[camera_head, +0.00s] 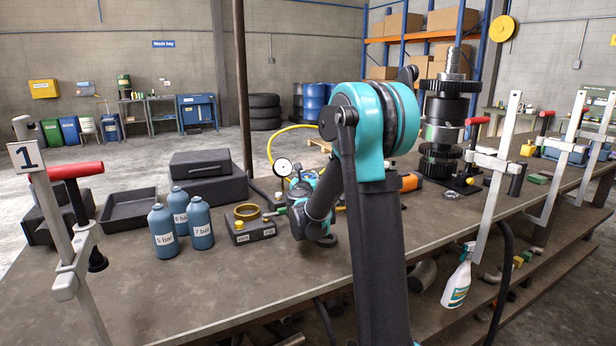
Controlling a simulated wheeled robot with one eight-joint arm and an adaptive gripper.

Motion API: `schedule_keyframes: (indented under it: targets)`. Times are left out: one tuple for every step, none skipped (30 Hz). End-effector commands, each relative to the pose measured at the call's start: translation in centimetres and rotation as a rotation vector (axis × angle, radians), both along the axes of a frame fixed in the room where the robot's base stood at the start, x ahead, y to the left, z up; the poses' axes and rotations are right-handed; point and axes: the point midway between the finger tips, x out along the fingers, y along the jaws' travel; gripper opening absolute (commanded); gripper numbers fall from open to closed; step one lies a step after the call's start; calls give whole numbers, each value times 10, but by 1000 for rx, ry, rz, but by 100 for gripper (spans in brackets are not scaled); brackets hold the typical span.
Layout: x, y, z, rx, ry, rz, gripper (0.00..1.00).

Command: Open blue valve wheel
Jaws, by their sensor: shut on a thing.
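My arm rises in front of the workbench (220,292) and bends down at a teal joint. Its black wrist end is low over the bench, just right of a small dark block with a brass ring (247,212). The fingers of my gripper do not show; the arm hides that spot. A round white pressure gauge (283,167) stands just left of the wrist, with a yellow hose (270,148) behind it. I cannot make out a blue valve wheel; teal and blue parts near the gauge are too small and covered to tell apart.
Several blue bottles (201,229) and a black tray (130,209) stand to the left. A tall dark gear assembly (447,115) stands behind right. Clamps with red handles (76,171) line the near edge. The bench's front left is clear.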

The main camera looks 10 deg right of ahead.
Motion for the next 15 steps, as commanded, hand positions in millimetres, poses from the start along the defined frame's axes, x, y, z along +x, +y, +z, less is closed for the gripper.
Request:
schedule_keyframes:
  targets:
    - [0,-1,0,0,0,18,18]
    - [0,0,0,0,0,32,18]
    - [0,0,0,0,0,50,18]
    - [1,0,0,0,0,64,18]
    - [1,1,0,0,0,76,18]
    - [1,1,0,0,0,90,18]
    - [1,2,0,0,0,100,18]
    - [1,3,0,0,0,107,18]
    - [1,3,0,0,0,113,18]
    - [1,3,0,0,0,116,17]
    - [1,4,0,0,0,118,17]
    - [1,4,0,0,0,119,17]
    - [1,4,0,0,0,118,17]
    - [1,4,0,0,0,118,17]
    - [1,4,0,0,0,118,17]
